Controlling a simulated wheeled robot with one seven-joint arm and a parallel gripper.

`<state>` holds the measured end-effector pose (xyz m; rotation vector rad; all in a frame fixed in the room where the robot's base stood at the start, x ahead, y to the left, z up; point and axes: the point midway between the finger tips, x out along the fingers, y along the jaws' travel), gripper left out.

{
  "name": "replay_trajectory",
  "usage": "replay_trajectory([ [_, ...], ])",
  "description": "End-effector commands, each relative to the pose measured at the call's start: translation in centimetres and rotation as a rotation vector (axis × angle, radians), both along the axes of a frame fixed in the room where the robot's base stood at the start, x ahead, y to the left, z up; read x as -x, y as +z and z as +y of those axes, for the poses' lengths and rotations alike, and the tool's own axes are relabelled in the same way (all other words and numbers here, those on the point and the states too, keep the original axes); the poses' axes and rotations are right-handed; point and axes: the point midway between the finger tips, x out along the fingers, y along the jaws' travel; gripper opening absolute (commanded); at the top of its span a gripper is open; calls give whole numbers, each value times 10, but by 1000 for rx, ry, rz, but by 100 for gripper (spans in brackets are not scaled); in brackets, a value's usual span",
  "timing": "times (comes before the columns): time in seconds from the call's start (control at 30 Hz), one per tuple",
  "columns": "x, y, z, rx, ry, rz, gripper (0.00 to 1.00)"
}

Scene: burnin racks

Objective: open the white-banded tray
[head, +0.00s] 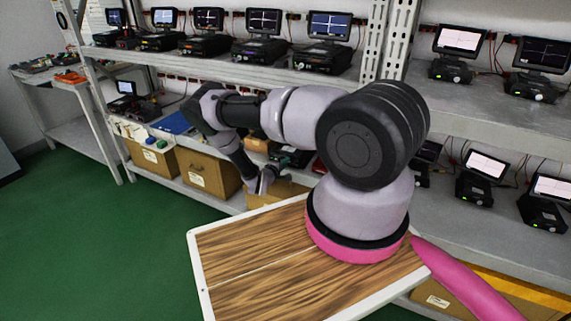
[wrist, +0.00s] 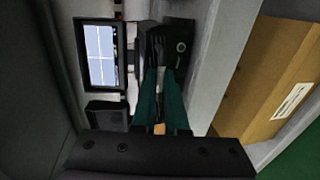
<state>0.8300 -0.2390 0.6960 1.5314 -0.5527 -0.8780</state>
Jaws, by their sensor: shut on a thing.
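My gripper (head: 265,182) is at the front of the lower shelf, beside dark equipment. In the wrist view its two dark green fingers (wrist: 162,78) reach up to a black unit (wrist: 181,32) with a round knob. They are shut on a dark part at the front of this unit; the exact contact is too dark to make out. I cannot make out a white band on it, so I cannot tell for sure that it is the white-banded tray. In the head view my arm and gripper hide much of that spot.
A device with a lit screen (wrist: 101,55) stands beside the fingers. Cardboard boxes (head: 210,172) sit low under the shelf, one close by in the wrist view (wrist: 270,75). Several monitors line the upper shelf (head: 230,72). Green floor (head: 90,230) is clear at the left.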

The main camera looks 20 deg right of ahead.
Motion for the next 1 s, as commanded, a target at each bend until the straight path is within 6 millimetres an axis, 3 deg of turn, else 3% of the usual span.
replay_trajectory([
  [0.87, 0, 0, 1, -1, 1, 0, 0],
  [1.0, 8, -1, 12, -2, 3, 2, 0],
])
